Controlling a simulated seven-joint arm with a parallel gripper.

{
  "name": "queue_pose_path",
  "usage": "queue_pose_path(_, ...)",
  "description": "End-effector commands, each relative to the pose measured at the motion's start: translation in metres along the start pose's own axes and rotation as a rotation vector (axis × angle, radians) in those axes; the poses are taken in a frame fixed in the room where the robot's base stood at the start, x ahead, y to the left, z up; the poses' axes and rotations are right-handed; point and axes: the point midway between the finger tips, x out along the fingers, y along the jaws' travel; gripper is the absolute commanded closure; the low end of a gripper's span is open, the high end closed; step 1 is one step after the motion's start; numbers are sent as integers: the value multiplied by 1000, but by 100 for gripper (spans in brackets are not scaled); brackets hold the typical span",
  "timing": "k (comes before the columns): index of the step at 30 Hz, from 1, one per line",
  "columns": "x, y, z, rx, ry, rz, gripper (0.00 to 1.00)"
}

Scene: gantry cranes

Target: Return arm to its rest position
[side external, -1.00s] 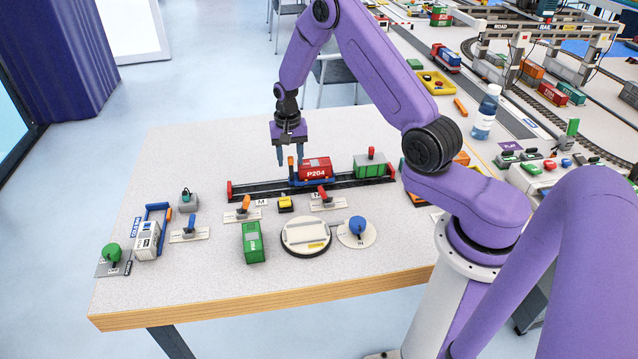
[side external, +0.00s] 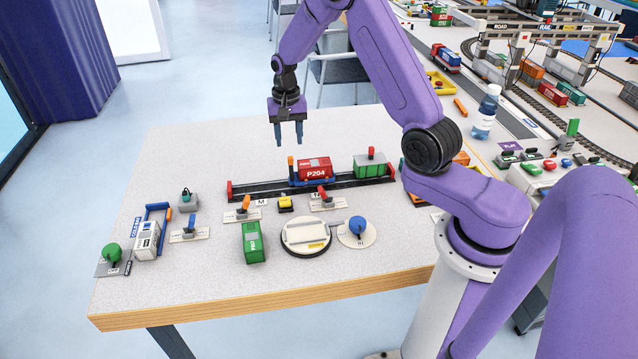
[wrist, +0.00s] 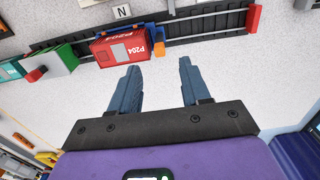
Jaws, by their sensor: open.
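My gripper (side external: 289,140) is open and empty, held in the air above the far part of the table, behind the black track (side external: 255,188). Its two blue fingers also show apart in the wrist view (wrist: 161,95), with nothing between them. The red container P204 (side external: 315,171) sits on a blue carrier on the track, apart from the fingers. It also shows in the wrist view (wrist: 122,48), up and left of the fingers.
A green container (side external: 370,166) stands at the track's right part. In front are a green container (side external: 252,243), a white turntable (side external: 305,236), a blue knob (side external: 357,226) and several small levers. A white container (side external: 147,240) stands at left. The far left table is clear.

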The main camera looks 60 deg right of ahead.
Motion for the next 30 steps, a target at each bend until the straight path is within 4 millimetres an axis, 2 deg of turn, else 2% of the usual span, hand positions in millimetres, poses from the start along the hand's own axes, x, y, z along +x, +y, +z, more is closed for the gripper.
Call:
queue_pose_path(10,-2,-1,1,-4,1,-1,53)
queue_pose_path(14,-9,-9,10,-55,3,-2,53)
queue_pose_path(17,-21,-20,28,-144,5,-4,53)
queue_pose_path(22,-44,-38,72,-343,8,-6,53)
queue_pose_path(30,-76,-43,147,-660,12,-10,53)
